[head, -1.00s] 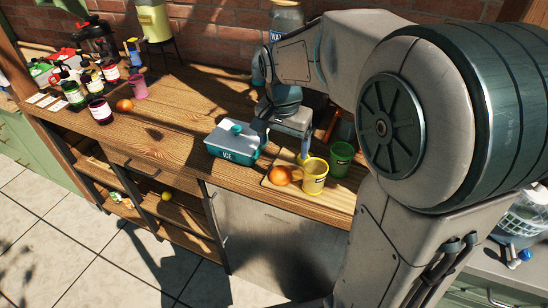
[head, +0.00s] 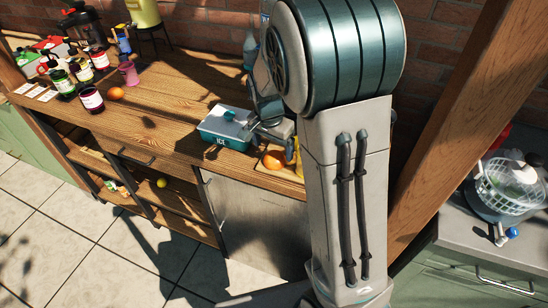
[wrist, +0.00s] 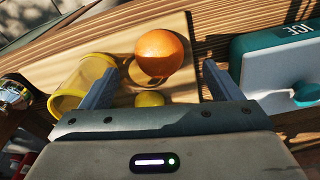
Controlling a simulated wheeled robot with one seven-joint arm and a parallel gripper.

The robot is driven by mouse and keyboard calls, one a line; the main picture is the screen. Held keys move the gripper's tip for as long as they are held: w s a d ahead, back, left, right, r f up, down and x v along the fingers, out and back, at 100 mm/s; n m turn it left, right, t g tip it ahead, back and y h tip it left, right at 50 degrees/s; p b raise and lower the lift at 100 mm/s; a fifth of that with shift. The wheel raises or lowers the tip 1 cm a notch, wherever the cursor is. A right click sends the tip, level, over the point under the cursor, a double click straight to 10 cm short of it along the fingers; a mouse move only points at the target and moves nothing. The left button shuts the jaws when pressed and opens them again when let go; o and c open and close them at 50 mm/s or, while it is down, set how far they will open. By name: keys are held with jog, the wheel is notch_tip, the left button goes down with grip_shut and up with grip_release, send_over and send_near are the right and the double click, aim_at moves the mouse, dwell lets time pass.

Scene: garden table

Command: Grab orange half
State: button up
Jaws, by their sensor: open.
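The orange (head: 273,160) sits at the front of the wooden counter, right of the teal ice box. In the wrist view the orange (wrist: 159,53) looks round and lies on a light wooden board (wrist: 118,42); I cannot tell whether it is a half. My gripper (wrist: 160,72) is open and empty, with one finger to the lower left and one to the lower right of the orange. A small yellow rounded thing (wrist: 149,99) lies between the fingers, nearer the palm. In the head view my arm hides much of the board.
The ice box (head: 226,128) is close to the right finger in the wrist view. Another orange fruit (head: 116,94) lies farther left near several bottles. The counter between is mostly clear.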

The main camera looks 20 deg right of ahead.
aim_at(274, 154)
jog(key=shift+w+d+f+p, duration=0.15)
jog(key=shift+f+p, duration=0.05)
jog(key=shift+f, duration=0.85)
jog(key=shift+w+d+f+p, duration=0.1)
jog(key=shift+f+p, duration=0.05)
jog(key=shift+f, duration=0.85)
jog(key=c, duration=1.1)
jog(key=shift+r, duration=0.15)
